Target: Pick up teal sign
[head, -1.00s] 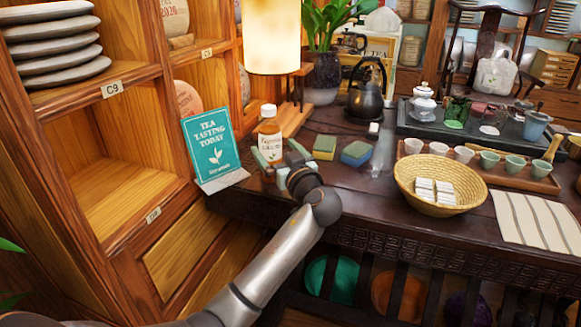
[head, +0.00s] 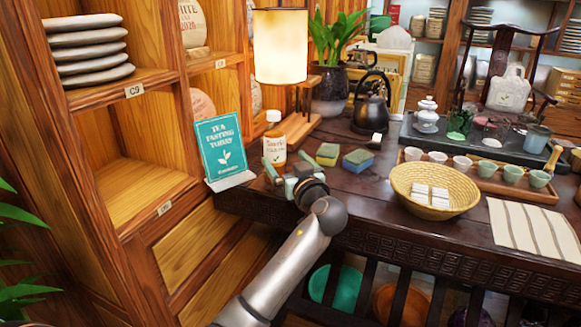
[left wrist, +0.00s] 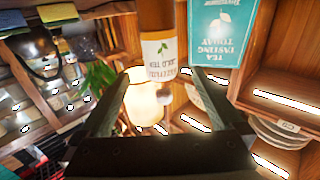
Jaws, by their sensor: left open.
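The teal sign (head: 222,148) reads "Tea Tasting Today" and stands upright in a pale base at the left end of the dark table, beside the shelf. It shows upside down at the upper right of the left wrist view (left wrist: 222,35). My left gripper (head: 284,168) is open at the table's front edge, to the right of the sign and apart from it. In the left wrist view the open fingers (left wrist: 167,84) have no sign between them. My right gripper is not in view.
Two sponges (head: 342,158) lie right of the gripper. A lit lamp (head: 280,48) stands behind the bottle. A woven basket (head: 410,195) with white pieces and a tray of cups (head: 490,180) are further right. The wooden shelf (head: 150,195) borders the sign's left.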

